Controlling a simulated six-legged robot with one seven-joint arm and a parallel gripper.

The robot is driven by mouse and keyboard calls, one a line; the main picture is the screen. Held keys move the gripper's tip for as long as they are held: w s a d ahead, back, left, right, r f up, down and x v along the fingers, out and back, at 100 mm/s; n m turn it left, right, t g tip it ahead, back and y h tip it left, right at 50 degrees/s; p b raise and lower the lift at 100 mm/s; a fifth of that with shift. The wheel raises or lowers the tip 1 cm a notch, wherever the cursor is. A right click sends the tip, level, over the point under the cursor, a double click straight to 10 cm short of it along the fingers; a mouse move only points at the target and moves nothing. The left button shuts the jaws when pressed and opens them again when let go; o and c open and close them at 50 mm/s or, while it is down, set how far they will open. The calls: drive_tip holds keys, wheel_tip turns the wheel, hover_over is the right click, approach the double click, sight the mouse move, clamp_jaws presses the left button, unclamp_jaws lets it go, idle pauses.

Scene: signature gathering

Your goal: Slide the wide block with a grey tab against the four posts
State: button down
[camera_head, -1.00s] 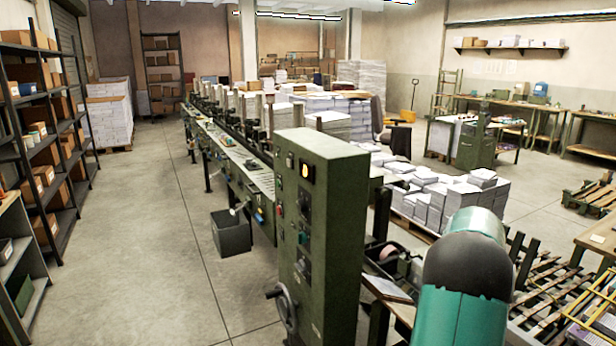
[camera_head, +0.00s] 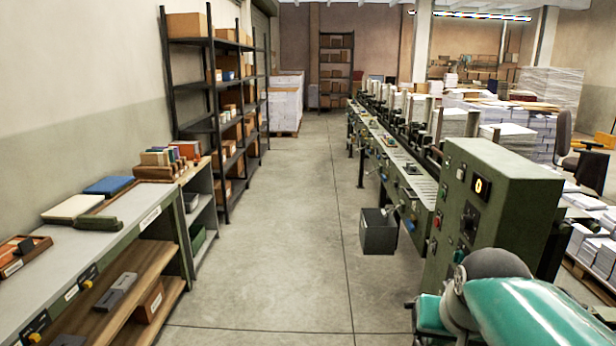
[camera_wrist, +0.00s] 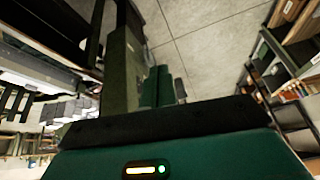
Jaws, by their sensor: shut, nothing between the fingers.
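I cannot pick out the wide block with a grey tab or the four posts for certain in either view. In the head view only my teal arm shows at the lower right, and the gripper is not clear.
A green control cabinet (camera_head: 490,215) stands close by my arm, at the end of a long machine line (camera_head: 393,160). A grey bin (camera_head: 379,231) sits on the floor beside it. Dark shelving (camera_head: 222,120) lines the left wall. The aisle floor (camera_head: 290,240) is clear.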

drive_tip(key=s+a+f+n+y, duration=0.1)
drive_tip(key=s+a+f+n, duration=0.2)
drive_tip(key=s+a, duration=0.4)
drive_tip(key=shift+s+a, duration=0.25)
drive_tip(key=shift+a, duration=0.25)
drive_tip(key=shift+w+d, duration=0.1)
drive_tip(key=shift+w, duration=0.1)
